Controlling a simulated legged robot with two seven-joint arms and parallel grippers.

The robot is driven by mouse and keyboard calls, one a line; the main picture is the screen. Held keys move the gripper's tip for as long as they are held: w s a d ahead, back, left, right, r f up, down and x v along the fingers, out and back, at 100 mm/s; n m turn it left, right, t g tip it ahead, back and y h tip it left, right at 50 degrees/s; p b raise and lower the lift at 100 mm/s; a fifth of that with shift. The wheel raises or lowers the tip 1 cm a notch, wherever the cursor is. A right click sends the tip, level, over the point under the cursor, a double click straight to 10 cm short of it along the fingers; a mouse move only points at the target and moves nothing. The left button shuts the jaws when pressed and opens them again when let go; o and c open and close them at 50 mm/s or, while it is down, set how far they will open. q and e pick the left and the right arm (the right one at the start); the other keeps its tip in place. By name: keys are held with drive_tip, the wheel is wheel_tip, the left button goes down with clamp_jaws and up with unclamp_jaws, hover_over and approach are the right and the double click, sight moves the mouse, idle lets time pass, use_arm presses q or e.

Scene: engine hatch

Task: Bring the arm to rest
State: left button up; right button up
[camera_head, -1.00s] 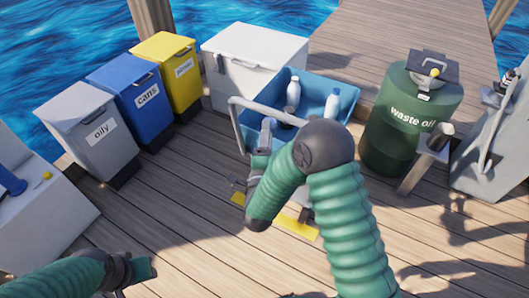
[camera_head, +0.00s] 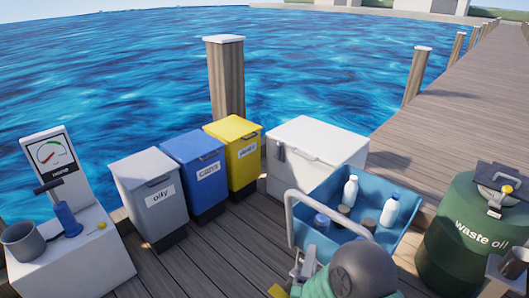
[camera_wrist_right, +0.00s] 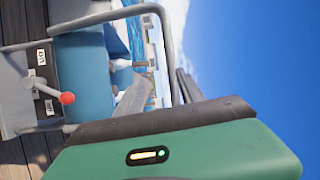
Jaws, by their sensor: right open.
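My right arm (camera_head: 360,272) comes in at the bottom of the head view, with its green sleeve and dark joint. My right gripper (camera_head: 306,263) is small there, in front of the blue cart (camera_head: 335,190) and near its grey handle (camera_head: 289,215). The cart's handle (camera_wrist_right: 166,40) and blue tub (camera_wrist_right: 82,75) lie beyond the fingers. I cannot tell whether the gripper touches the cart. My left gripper is out of view.
Grey (camera_head: 150,190), blue (camera_head: 195,170) and yellow (camera_head: 237,155) bins and a white chest (camera_head: 315,150) line the dock edge by the water. A white gauge stand (camera_head: 75,250) is at left. A green waste oil drum (camera_head: 455,240) stands at right.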

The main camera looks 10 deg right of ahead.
wheel_tip(320, 180, down, 6)
drive_tip(key=a+r+n+g+y, duration=0.1)
drive_tip(key=a+n+g+y, duration=0.2)
drive_tip(key=n+g+y, duration=0.65)
drive_tip(key=s+d+f+n+g+h, duration=0.1)
drive_tip(key=s+d+n+g, duration=0.1)
drive_tip(key=s+n, duration=0.5)
drive_tip(key=s+d+f+n+g+h, duration=0.1)
drive_tip(key=s+d+f+n+g, duration=0.2)
drive_tip(key=s, duration=0.6)
wheel_tip(320, 180, up, 26)
drive_tip(key=s+n+p, duration=0.1)
drive_tip(key=n+p, duration=0.1)
drive_tip(key=p, duration=2.3)
drive_tip(key=shift+s+r, duration=0.15)
drive_tip(key=shift+s, duration=0.05)
drive_tip(key=shift+g, duration=0.25)
